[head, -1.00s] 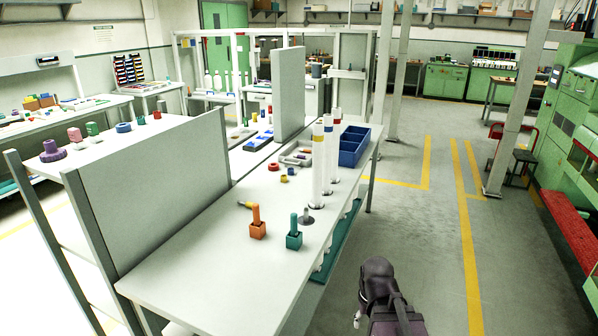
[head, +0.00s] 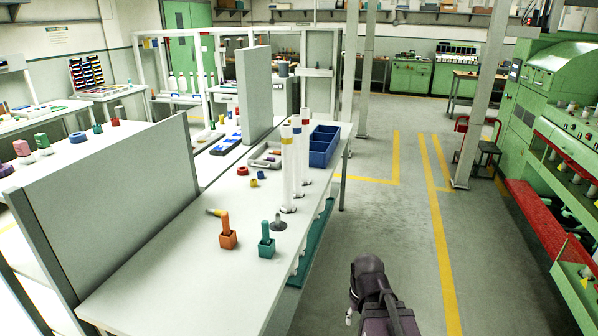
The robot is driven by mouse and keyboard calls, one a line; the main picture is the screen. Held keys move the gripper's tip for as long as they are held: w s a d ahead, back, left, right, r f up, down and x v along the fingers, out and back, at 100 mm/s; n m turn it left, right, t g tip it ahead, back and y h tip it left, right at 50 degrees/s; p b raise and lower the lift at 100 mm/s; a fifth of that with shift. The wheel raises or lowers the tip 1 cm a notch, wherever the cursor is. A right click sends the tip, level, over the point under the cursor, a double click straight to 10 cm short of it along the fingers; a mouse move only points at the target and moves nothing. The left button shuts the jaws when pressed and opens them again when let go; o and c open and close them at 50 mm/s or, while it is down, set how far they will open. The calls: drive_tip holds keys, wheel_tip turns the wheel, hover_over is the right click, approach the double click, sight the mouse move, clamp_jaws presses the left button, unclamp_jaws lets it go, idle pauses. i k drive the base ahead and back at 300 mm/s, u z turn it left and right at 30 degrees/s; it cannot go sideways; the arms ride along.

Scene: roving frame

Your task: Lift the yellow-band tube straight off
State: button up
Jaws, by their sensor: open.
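The yellow-band tube (head: 287,170) is a tall white tube with a yellow band near its top. It stands upright on the white workbench (head: 160,285), nearest of a row of three tubes. A blue-band tube (head: 297,136) and a red-band tube (head: 306,119) stand close behind it and are partly hidden by it. The foot of the yellow-band tube is at a small round base on the bench. My dark arm (head: 368,282) shows at the bottom, over the floor right of the bench and apart from the tubes. My gripper is not in view.
An orange block with a peg (head: 228,238), a teal block with a peg (head: 267,248) and a grey cone-shaped piece (head: 279,223) stand in front of the tubes. A blue bin (head: 322,150) is behind them on the right.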

sight(287, 140)
drive_tip(key=z, duration=0.2)
drive_tip(key=i, duration=0.9)
drive_tip(key=u, duration=0.3)
